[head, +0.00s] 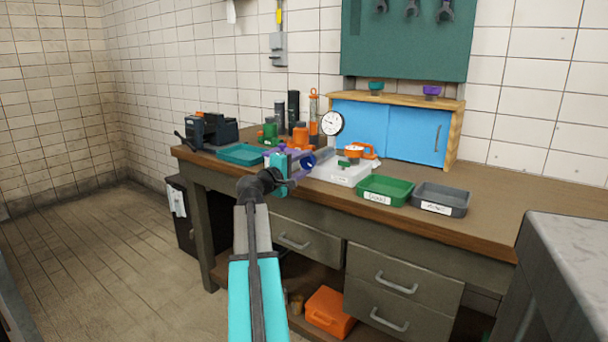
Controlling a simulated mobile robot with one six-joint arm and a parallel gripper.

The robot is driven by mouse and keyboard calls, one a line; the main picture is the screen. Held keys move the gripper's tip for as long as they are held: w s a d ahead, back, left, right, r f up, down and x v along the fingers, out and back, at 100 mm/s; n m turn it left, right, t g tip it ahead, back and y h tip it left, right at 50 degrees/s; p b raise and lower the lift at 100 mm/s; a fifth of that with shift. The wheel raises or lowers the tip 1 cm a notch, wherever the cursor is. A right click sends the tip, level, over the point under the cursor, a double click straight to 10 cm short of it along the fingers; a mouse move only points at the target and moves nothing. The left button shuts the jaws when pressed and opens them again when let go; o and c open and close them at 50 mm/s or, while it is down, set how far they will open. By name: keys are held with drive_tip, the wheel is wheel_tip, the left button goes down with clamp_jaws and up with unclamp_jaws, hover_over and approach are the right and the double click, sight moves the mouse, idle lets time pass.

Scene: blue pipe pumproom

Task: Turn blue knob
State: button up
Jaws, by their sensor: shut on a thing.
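The blue knob (308,161) shows as a small dark blue round part on the workbench, at the left end of a white block (342,171) with a pressure gauge (332,123) above it. My arm reaches up from the bottom of the head view. My gripper (300,164) is at the blue knob and is shut on it. The fingers are small in this view and partly hide the knob, so its turned angle is not clear. An orange valve handle (359,151) sits on the right of the white block.
A teal tray (242,155) lies to the left, and a green tray (386,191) and a grey tray (440,199) lie to the right. A blue-doored cabinet (385,130) and several bottles stand behind. The right part of the wooden bench top (500,205) is clear.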

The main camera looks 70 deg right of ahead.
drive_tip(key=m+b, duration=0.6)
drive_tip(key=shift+f, duration=0.3)
drive_tip(key=m+b, duration=0.3)
drive_tip(key=shift+m+b, duration=0.35)
drive_tip(key=shift+m, duration=0.05)
drive_tip(key=shift+r+m+b, duration=0.15)
drive_tip(key=shift+m+b, duration=0.6)
drive_tip(key=shift+m, duration=0.15)
drive_tip(key=o, duration=1.1)
drive_tip(key=shift+c, duration=0.2)
drive_tip(key=shift+r, duration=0.1)
drive_tip(key=shift+a, duration=0.2)
